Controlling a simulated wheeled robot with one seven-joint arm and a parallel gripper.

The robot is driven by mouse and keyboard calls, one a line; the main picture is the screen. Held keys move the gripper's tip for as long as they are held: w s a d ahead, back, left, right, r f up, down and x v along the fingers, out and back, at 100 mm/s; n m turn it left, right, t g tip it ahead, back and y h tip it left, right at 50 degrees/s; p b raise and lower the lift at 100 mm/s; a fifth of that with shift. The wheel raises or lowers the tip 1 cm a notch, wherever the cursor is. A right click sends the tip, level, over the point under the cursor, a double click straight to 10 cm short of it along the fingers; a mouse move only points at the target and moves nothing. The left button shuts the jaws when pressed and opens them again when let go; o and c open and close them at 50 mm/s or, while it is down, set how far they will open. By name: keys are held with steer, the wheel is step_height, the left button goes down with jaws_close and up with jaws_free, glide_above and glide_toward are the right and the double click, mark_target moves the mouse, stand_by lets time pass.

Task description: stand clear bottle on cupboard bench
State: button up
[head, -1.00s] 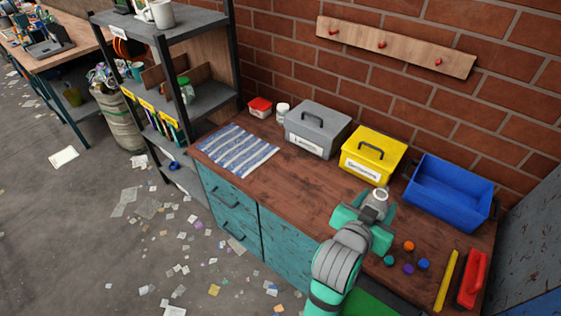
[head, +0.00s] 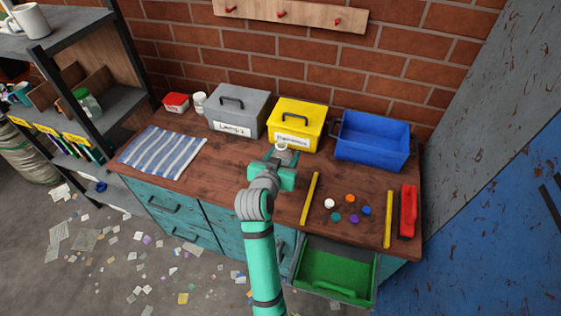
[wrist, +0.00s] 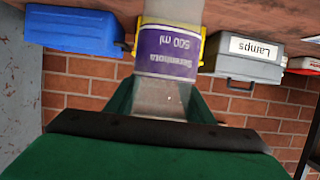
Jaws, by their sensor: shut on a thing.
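The clear bottle (wrist: 170,50) has a purple label reading 500 ml and shows upside down in the wrist view. My gripper (wrist: 168,98) is shut on it. In the head view my gripper (head: 281,168) is over the cupboard bench (head: 222,168), in front of the yellow box. Only the bottle's pale top (head: 281,148) shows there, above the jaws. The bench has a dark wooden top and teal fronts. The bottle's base is out of the wrist picture, so I cannot tell whether it touches the bench.
Behind stand a grey Lamps box (head: 240,110), a yellow box (head: 297,124) and a blue bin (head: 372,140). A striped cloth (head: 164,151) lies left. Yellow bars (head: 310,198), coloured discs (head: 350,198) and a red tool (head: 408,210) lie right. A green drawer (head: 335,272) is open.

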steer(key=shift+w+a+f, duration=0.2)
steer(key=shift+w+f, duration=0.1)
steer(key=shift+f, duration=0.6)
steer(key=shift+w+a+f, duration=0.15)
steer(key=shift+w+f, duration=0.1)
steer(key=shift+f, duration=0.65)
steer(key=shift+w+a+f, duration=0.2)
steer(key=shift+w+f, duration=0.1)
steer(key=shift+f, duration=0.6)
steer(key=o, duration=1.3)
steer(key=shift+f, duration=0.15)
steer(key=shift+c, duration=0.2)
